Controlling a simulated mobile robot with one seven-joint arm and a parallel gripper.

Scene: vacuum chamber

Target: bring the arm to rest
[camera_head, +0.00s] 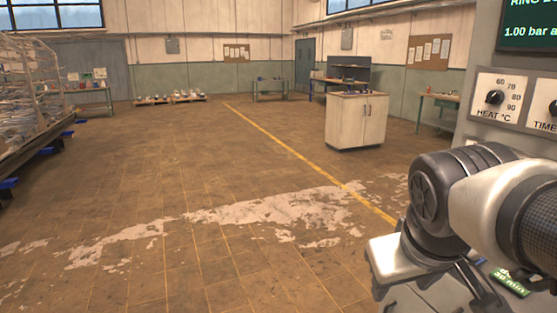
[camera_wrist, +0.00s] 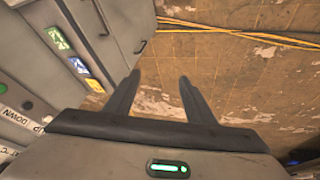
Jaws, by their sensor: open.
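My gripper (camera_wrist: 158,82) is open in the wrist view, with its two dark fingers apart and nothing between them. It points down towards the worn brown floor (camera_wrist: 220,75), beside a grey machine housing (camera_wrist: 115,25). In the head view my arm is bent at the lower right, in front of the grey control panel (camera_head: 480,128). The gripper end is low there and mostly hidden by the arm, so its fingers are hard to make out.
The panel carries a HEAT dial (camera_head: 495,97) and a dark screen (camera_head: 530,25). A green "30 min" label (camera_head: 509,282) lies close to the arm. A white cabinet (camera_head: 356,120) stands farther off, a wire rack (camera_head: 25,95) at left. The middle floor is clear.

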